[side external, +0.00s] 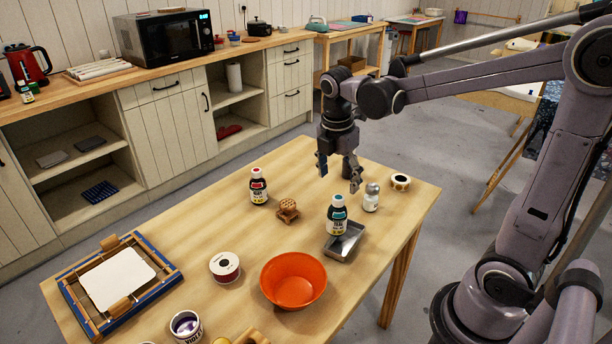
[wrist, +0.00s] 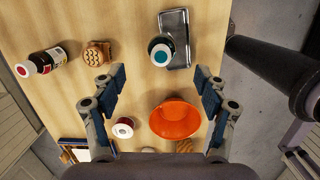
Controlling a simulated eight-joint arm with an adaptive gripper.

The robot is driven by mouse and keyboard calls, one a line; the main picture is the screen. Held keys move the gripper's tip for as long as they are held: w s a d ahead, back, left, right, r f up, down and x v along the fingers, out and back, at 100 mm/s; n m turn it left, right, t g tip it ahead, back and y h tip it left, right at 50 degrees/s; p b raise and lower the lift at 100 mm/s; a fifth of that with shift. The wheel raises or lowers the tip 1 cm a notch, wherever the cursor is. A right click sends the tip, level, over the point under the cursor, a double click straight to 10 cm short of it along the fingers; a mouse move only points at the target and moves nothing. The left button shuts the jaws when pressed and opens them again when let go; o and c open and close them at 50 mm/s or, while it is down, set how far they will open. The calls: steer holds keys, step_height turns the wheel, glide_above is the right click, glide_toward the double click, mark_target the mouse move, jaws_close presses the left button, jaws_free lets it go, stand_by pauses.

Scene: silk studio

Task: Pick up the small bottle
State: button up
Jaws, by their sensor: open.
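The small bottle (side external: 371,198), pale with a grey cap, stands upright on the wooden table (side external: 215,225) in the side view. It is right of the teal-capped dark bottle (side external: 337,215). I cannot see it in the wrist view. My gripper (side external: 339,174) is open and empty above the far part of the table, up and to the left of the small bottle in the side view. In the wrist view the open fingers (wrist: 159,82) stand wide apart, with the teal-capped bottle (wrist: 160,52) just beyond them.
The teal-capped bottle is at a metal tray (side external: 346,242). Bare tabletop lies left of the red-capped bottle.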

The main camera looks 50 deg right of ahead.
mark_target(339, 209)
steer(key=shift+w+d+f+n, duration=0.15)
steer(key=shift+d+f+n, duration=0.05)
steer(key=shift+f+n, duration=0.15)
steer(key=f, duration=0.5)
steer(key=shift+d, duration=0.35)
steer(key=shift+d+f, duration=0.1)
steer(key=shift+f, duration=2.5)
steer(key=c, duration=1.4)
steer(key=shift+c, duration=0.2)
steer(key=shift+r, duration=0.15)
